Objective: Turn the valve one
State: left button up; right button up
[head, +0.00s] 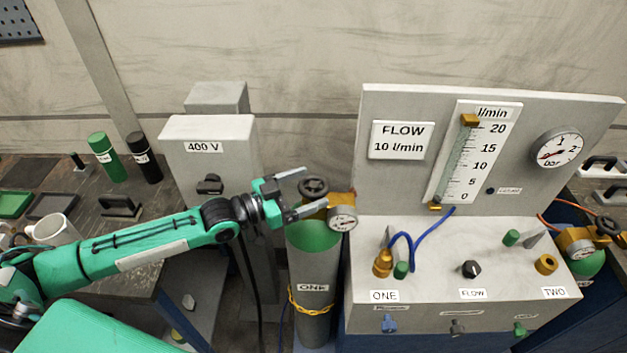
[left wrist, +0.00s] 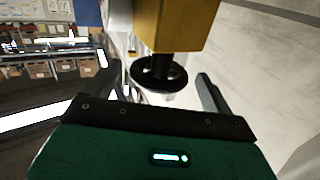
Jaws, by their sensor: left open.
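Cylinder ONE (head: 312,273) stands upright, grey with a green shoulder, left of the flow panel. Its valve has a dark round handwheel (head: 314,187) on a brass body, with a round gauge (head: 343,218) at its right. My left gripper (head: 301,192) is open, its fingers pointing right toward the handwheel. In the left wrist view the dark handwheel (left wrist: 160,76) lies ahead, between the two open fingers, below a yellow brass block (left wrist: 178,25). I cannot tell whether the fingers touch it. My right gripper is not in view.
The flow panel (head: 415,185) and its console (head: 440,240), with hoses and knobs, stand to the right. A grey 400 V box (head: 212,165) is behind my left arm. Cylinder TWO's valve (head: 590,240) is at the far right.

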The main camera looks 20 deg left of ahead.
pick_arm(q)
jog(key=shift+x, duration=0.9)
jog(key=shift+w+d, duration=0.1)
jog(key=shift+d, duration=0.1)
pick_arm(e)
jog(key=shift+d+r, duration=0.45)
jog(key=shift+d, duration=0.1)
pick_arm(q)
jog(key=shift+c, duration=0.5)
